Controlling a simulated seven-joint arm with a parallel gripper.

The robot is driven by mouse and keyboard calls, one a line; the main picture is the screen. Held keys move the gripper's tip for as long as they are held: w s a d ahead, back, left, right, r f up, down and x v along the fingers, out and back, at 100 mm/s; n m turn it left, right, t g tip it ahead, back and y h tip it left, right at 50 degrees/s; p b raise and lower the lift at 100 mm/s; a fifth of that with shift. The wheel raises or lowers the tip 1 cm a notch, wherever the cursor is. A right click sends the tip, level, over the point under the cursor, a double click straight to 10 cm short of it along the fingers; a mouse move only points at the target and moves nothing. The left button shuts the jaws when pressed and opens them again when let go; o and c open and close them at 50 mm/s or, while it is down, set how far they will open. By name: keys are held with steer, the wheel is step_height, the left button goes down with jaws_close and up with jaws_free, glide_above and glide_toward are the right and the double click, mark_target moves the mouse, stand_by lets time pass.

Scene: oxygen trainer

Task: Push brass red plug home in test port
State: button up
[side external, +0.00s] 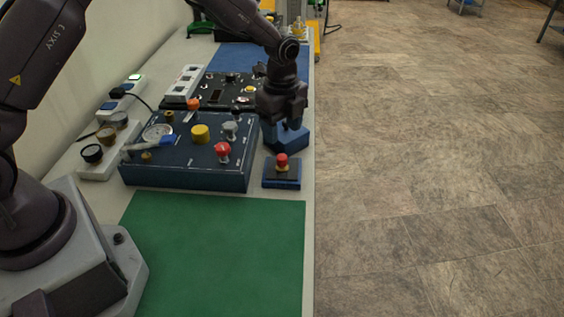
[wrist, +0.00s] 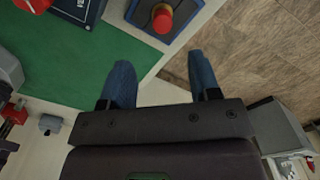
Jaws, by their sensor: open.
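A red-topped piece with a yellow, brass-like collar (side external: 282,160) stands upright on a small blue block with a dark top (side external: 283,180), right of the trainer box. It looks like the brass red plug; how deep it sits is not clear. It also shows at the top of the wrist view (wrist: 162,19). My gripper (side external: 286,138) is just behind and above that block, pointing down. In the wrist view, its blue fingers (wrist: 160,78) are wide apart with nothing between them. The plug is beyond the fingertips, apart from them. I cannot tell which fitting is the test port.
The dark blue trainer box (side external: 185,177) carries a red knob (side external: 222,149), a yellow knob (side external: 200,133), a gauge and brass fittings. A green mat (side external: 220,250) lies in front, clear. A white power strip stands behind. The bench's right edge is close to the small block.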

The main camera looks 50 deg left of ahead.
mark_target(282, 156)
step_height(282, 156, down, 4)
steer(key=shift+f, duration=0.25)
steer(key=f, duration=0.5)
steer(key=shift+w+a+f, duration=0.1)
steer(key=shift+w+a, duration=0.1)
steer(key=shift+a, duration=0.05)
steer(key=c, duration=1)
